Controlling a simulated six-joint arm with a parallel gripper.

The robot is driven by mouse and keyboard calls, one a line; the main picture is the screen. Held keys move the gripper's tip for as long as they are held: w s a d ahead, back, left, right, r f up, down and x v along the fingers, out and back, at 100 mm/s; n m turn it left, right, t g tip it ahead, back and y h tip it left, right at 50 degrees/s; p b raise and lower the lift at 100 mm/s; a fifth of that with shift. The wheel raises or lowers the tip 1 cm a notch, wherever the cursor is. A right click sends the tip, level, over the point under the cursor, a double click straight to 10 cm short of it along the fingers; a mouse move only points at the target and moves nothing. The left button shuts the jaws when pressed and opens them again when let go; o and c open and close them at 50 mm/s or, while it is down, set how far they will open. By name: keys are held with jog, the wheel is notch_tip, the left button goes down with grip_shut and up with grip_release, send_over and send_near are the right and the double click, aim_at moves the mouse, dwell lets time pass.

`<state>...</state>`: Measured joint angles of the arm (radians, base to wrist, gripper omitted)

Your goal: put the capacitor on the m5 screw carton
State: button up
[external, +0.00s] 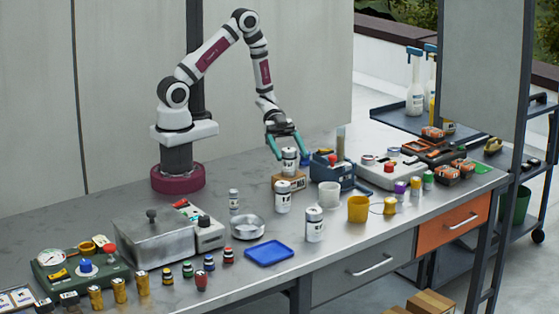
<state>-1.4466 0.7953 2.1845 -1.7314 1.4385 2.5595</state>
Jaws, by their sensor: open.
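A white cylindrical capacitor (289,167) with a dark label stands upright on top of a small brown carton (277,182), between my fingers. The carton bears a white label too small to read surely. My gripper (291,156) has teal fingers and points down. It is open, with one finger on each side of the capacitor's upper part. Whether a finger touches it I cannot tell. Similar white cylinders stand on the bench: one (283,198) just in front of the carton, a larger one (314,226) nearer the front edge, and a smaller one (234,199) to the left.
A blue-grey bin (345,178) stands close right of the carton. A white cup (329,196) and yellow cup (358,209) are in front of it. A metal dish (248,228), blue tray (268,253) and lidded metal box (150,240) lie left. The bench behind the carton is fairly clear.

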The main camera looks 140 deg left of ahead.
jog(key=v, duration=1)
jog(key=w+d+r+m+g+h, duration=0.1)
jog(key=w+d+r+g+h, duration=0.15)
jog(key=d+g, duration=0.45)
jog(key=w+d+r+m+g+h, duration=0.2)
jog(key=d+r+g, duration=0.1)
jog(key=d, duration=0.8)
jog(key=s+d+r+n+g+y, duration=0.1)
jog(key=s+d+r+g+y, duration=0.2)
jog(key=y, duration=0.7)
jog(key=s+d, duration=0.2)
jog(key=s, duration=0.1)
jog(key=shift+s+d+r, duration=0.2)
jog(key=shift+d+r, duration=0.05)
jog(key=shift+d, duration=0.1)
